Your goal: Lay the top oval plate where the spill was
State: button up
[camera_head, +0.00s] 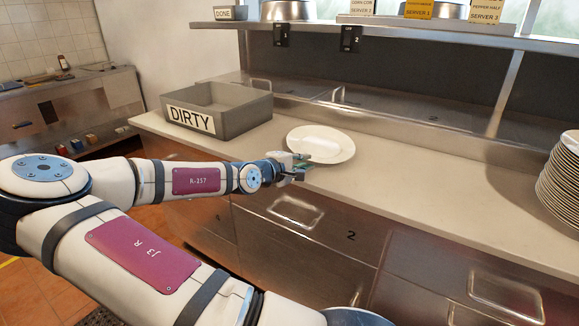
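A white oval plate (328,138) lies on the pale counter (405,180), right of the grey bin. A stack of several plates (562,190) stands at the right edge of the view, partly cut off. My gripper (303,167) is at the near left rim of the single plate, low over the counter's front edge. Its fingers overlap the rim in the picture. A small greenish patch shows between them. I cannot tell whether they touch or grip the plate. No spill is visible on the counter.
A grey bin (236,110) marked DIRTY stands on the counter at the left. A steel shelf (400,32) with bowls and labels runs above the back. Drawers are below the counter. The counter between the plate and the stack is clear.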

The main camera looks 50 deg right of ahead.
jog(key=v, duration=0.7)
jog(key=s+a+f+m+y, duration=0.2)
jog(key=a+f+y, duration=0.3)
jog(key=a+f, duration=0.15)
jog(key=s+a+f+m+y, duration=0.1)
jog(key=s+a+f+y, duration=0.2)
jog(key=a+f+y, duration=0.4)
jog(key=a+y, duration=0.2)
jog(key=a, duration=0.7)
jog(key=s+a+r+t+y, duration=0.1)
jog(key=s+a+r+y, duration=0.25)
jog(key=a+r, duration=0.75)
jog(key=s+a+r+n+t+h, duration=0.2)
jog(key=s+r, duration=0.9)
jog(key=s, duration=0.1)
jog(key=shift+a, duration=0.25)
jog(key=shift+r+h, duration=0.1)
jog(key=shift+h, duration=0.15)
